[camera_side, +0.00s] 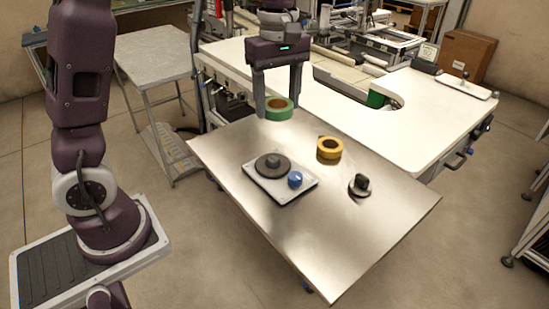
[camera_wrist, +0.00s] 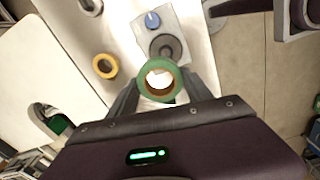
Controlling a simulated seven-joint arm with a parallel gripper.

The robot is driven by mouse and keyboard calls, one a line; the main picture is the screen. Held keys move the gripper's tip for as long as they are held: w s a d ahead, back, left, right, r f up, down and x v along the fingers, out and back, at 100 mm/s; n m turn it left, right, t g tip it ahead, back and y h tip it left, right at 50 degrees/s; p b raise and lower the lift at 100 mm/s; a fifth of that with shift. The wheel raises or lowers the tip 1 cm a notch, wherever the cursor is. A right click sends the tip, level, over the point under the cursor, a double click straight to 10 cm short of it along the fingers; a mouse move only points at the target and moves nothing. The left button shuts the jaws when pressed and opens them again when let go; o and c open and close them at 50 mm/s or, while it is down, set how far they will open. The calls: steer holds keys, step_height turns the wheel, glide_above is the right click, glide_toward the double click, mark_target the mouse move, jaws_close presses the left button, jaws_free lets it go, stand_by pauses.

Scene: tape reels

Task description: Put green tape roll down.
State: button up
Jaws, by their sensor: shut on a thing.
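My gripper (camera_side: 279,108) is shut on the green tape roll (camera_side: 279,114), near the back left edge of the steel table (camera_side: 350,235). In the wrist view the green tape roll (camera_wrist: 148,67) sits between the two fingers of my gripper (camera_wrist: 160,90), with its hole showing bright. In the side view the roll looks raised over the table edge, but its exact height is hard to tell. The far part of the roll is partly behind my fingers.
A yellow tape roll (camera_side: 330,148) lies on the steel table. A white plate (camera_side: 299,193) carries a dark disc (camera_side: 265,168) and a blue knob (camera_side: 295,179). A small dark holder (camera_side: 360,185) stands at right. The front of the steel table is clear. A white workbench (camera_side: 405,135) stands behind.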

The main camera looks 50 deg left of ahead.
mark_target(273, 159)
steer(key=shift+s+d+f, duration=0.25)
steer(key=shift+s+f, duration=0.25)
steer(key=shift+s, duration=0.05)
steer(key=shift+s+d+f, duration=0.2)
steer(key=shift+s+f, duration=0.3)
step_height(273, 159, down, 8)
steer(key=shift+w+r, duration=0.1)
steer(key=shift+w, duration=0.05)
steer(key=shift+f, duration=0.55)
steer(key=shift+f, duration=0.1)
steer(key=o, duration=1.3)
steer(key=shift+o, duration=0.2)
